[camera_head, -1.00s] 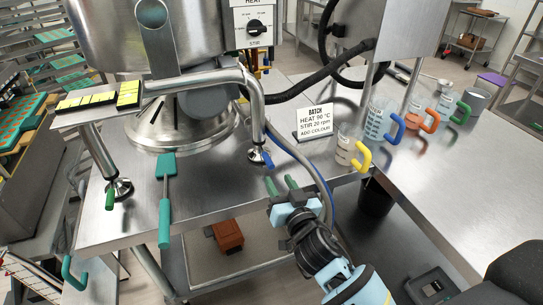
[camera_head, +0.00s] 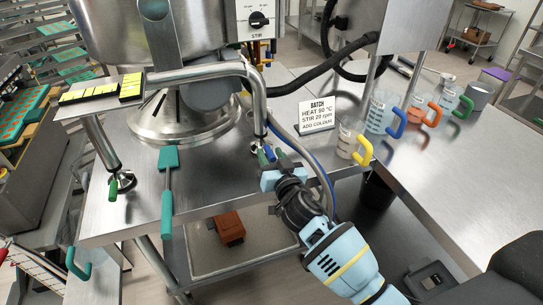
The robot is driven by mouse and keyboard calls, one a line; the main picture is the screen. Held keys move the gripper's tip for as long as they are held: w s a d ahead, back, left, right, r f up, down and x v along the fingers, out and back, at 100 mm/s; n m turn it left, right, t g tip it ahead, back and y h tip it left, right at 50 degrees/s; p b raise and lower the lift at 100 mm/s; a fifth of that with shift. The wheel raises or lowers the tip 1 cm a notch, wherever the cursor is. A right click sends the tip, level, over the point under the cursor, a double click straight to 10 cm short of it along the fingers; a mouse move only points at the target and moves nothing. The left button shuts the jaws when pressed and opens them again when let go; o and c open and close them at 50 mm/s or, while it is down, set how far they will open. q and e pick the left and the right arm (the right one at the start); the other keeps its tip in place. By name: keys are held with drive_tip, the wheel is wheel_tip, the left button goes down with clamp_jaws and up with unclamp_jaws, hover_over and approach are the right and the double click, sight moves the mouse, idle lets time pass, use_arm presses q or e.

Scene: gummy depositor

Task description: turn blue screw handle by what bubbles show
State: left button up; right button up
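The blue screw handle (camera_head: 269,153) is at the foot of the right bent leg of the steel kettle frame. A green screw handle (camera_head: 112,191) is at the left leg's foot. Two black holders with yellow-green vials, one long (camera_head: 88,97) and one short (camera_head: 131,86), lie on the plate at left. They look like levels; their bubbles are too small to read. My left gripper is not in view.
A batch card (camera_head: 316,115) stands right of the foot. Jugs with yellow (camera_head: 349,140), blue (camera_head: 380,112), orange and green handles line the table. A teal-handled tool (camera_head: 168,190) hangs over the front edge. Hoses run close behind my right gripper.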

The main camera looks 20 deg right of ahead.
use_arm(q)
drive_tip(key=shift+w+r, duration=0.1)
use_arm(e)
clamp_jaws()
idle(0.3)
drive_tip(key=a+m+h+b, duration=0.1)
drive_tip(key=m+h+b, duration=0.1)
drive_tip(key=b, duration=0.1)
drive_tip(key=shift+w+a+f+h, duration=0.1)
drive_tip(key=shift+a+f+h, duration=0.15)
drive_tip(key=shift+a+h, duration=0.25)
drive_tip(key=shift+h, duration=0.2)
drive_tip(key=shift+a+r+m+h+b, duration=0.1)
drive_tip(key=shift+r+m+h+b, duration=0.25)
drive_tip(key=shift+b, duration=0.2)
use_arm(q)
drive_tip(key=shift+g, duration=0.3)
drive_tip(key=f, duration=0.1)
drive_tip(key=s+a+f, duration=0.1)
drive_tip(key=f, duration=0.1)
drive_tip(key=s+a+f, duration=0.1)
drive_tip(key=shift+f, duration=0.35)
